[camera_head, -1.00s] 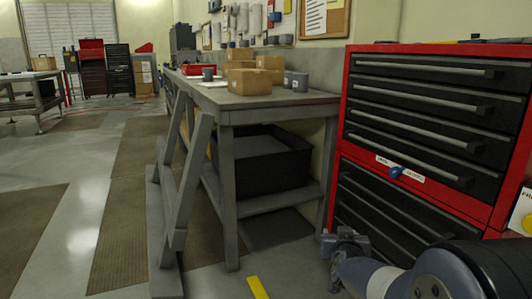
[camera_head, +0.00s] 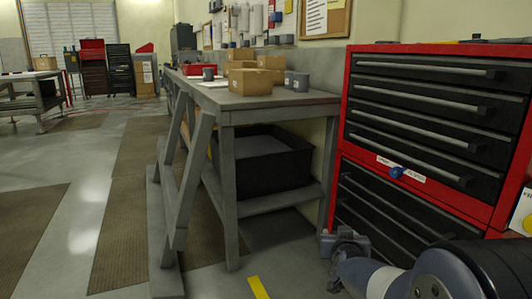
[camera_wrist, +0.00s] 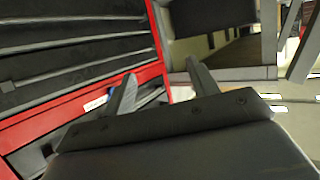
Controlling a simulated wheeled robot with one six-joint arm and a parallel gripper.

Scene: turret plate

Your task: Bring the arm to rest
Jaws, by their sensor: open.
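My gripper (camera_wrist: 162,85) shows in the wrist view with its two fingers spread apart and nothing between them. In the head view my gripper (camera_head: 340,245) is low at the right, in front of the lower drawers of the red and black tool cabinet (camera_head: 345,110). My arm reaches in from the bottom right corner, folded low. The gripper looks apart from the cabinet, though the exact gap cannot be told.
A grey workbench (camera_head: 285,101) with cardboard boxes (camera_head: 250,82) stands left of the cabinet. A black bin (camera_head: 270,165) sits on its lower shelf. A yellow floor strip (camera_head: 258,288) lies in front. Open floor (camera_head: 90,215) spreads to the left.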

